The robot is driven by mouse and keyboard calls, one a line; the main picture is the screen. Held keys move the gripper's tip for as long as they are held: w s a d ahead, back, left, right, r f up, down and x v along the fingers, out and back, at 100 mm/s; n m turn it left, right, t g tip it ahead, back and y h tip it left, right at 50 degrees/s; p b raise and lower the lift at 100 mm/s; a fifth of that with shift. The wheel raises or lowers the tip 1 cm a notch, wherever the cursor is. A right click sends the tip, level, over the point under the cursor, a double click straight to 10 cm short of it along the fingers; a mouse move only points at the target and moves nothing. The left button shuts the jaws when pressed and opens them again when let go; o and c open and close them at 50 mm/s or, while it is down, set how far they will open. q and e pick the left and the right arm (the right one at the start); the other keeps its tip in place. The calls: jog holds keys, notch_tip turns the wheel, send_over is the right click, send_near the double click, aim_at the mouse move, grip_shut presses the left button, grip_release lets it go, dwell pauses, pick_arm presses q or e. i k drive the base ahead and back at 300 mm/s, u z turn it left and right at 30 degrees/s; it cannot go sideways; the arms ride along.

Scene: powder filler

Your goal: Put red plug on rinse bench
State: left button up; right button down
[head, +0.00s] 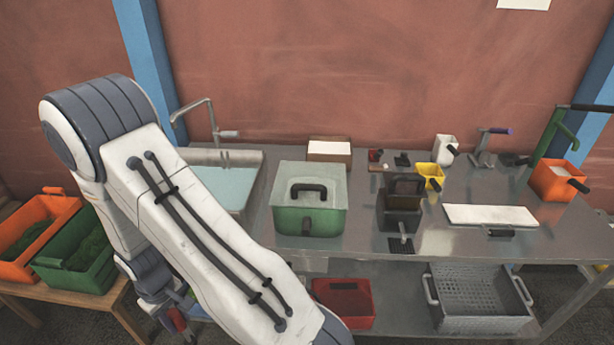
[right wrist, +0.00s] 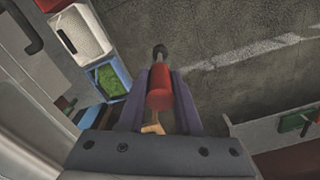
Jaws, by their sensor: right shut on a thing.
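My right gripper (right wrist: 161,80) is shut on the red plug (right wrist: 160,92), a red cylinder with a dark knob at its far end, between the two fingers. In the head view the red plug (head: 177,318) shows low at the left, beside the bench and partly hidden by my right arm. A metal bench (head: 370,235) with a water-filled sink (head: 232,187) and a tap stands to the right; I cannot tell whether it is the rinse bench. My left gripper is not in view.
On the bench are a green lidded box (head: 310,225), a dark holder (head: 398,212), a yellow cup (head: 430,176) and a white board (head: 490,215). A red bin (head: 345,310) and a grey basket (head: 480,322) sit below. Orange (head: 60,215) and green (head: 75,283) crates stand left.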

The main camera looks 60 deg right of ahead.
aim_at(528, 232)
jog(key=u, duration=0.5)
jog(key=i, duration=0.45)
jog(key=z, duration=3.4)
jog(key=i, duration=0.5)
